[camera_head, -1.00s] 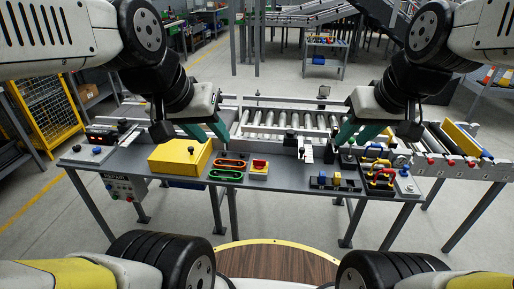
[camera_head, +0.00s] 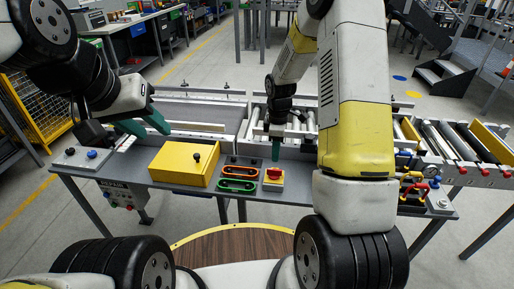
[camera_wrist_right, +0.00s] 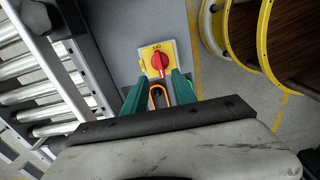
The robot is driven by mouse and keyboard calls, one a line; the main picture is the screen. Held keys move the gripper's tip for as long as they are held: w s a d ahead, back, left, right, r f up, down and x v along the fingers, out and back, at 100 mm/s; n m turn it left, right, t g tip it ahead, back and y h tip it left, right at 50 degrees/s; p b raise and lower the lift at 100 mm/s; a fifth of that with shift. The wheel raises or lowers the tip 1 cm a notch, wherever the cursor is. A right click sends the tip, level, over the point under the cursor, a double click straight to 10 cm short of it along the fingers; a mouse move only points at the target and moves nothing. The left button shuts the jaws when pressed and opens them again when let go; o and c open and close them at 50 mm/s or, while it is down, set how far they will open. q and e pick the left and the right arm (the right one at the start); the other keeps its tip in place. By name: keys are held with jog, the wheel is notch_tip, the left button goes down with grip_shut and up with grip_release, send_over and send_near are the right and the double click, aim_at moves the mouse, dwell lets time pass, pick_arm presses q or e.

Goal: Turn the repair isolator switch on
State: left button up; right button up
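A red rotary knob on a yellow plate, which looks like the isolator switch (camera_head: 273,176), sits on the grey bench right of the red and green handles. In the right wrist view the switch (camera_wrist_right: 158,61) lies just beyond my fingertips, with a label above its knob; I cannot read its position for certain. My right gripper (camera_head: 276,149) is above and behind the switch in the head view. In the right wrist view its green fingers (camera_wrist_right: 158,82) are apart, with nothing held. My left gripper (camera_head: 145,121) is open and empty over the bench's left part.
A panel with buttons (camera_head: 122,195) hangs at the bench's front left. Coloured padlocks (camera_head: 414,187) are at the right. A roller conveyor runs behind.

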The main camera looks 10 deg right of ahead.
aim_at(274, 173)
jog(key=shift+w+f, duration=0.1)
jog(key=shift+f, duration=0.35)
notch_tip(274, 173, down, 7)
jog(key=shift+f, duration=0.1)
grip_shut()
